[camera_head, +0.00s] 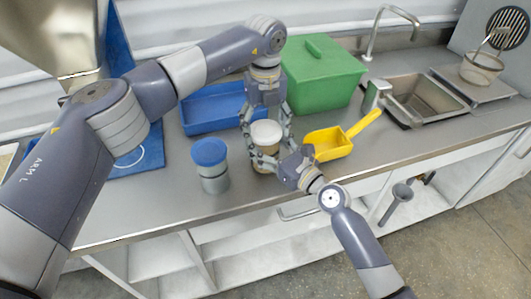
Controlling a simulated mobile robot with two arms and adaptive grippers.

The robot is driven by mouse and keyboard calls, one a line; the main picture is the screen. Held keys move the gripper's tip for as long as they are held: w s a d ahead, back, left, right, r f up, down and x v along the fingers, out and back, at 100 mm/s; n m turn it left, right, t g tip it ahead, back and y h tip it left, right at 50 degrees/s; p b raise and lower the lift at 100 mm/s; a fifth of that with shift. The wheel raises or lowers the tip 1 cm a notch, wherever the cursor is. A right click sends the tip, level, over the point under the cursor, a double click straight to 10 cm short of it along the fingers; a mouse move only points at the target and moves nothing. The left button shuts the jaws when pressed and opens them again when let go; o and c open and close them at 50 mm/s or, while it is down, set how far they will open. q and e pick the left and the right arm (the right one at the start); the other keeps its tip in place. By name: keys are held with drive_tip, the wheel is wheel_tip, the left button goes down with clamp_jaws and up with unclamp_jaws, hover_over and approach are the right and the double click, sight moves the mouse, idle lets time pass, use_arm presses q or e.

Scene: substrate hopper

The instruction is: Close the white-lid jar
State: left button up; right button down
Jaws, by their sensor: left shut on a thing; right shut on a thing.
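The jar (266,158) with the white lid (266,132) stands upright on the steel counter, with tan contents showing through its wall. My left gripper (267,122) comes down from above, with its fingers shut around the white lid. My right gripper (265,162) reaches in from the front right and is shut on the jar's body. The lid sits on top of the jar; I cannot tell how tightly it is seated. The fingers hide parts of the jar's sides.
A blue-lid jar (210,165) stands close by on the left. A yellow scoop (330,144) lies on the right. A blue tray (205,110) and a green bin (322,78) stand behind. A sink (425,95) with a tap is at the right. The front counter edge is near.

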use_arm(q)
drive_tip(key=m, duration=0.7)
drive_tip(key=shift+f, duration=0.1)
drive_tip(key=m, duration=0.7)
drive_tip(key=shift+m, duration=0.3)
drive_tip(key=o, duration=1.2)
drive_tip(key=shift+c, duration=0.2)
drive_tip(key=shift+r, duration=2.3)
drive_tip(key=shift+c, duration=0.3)
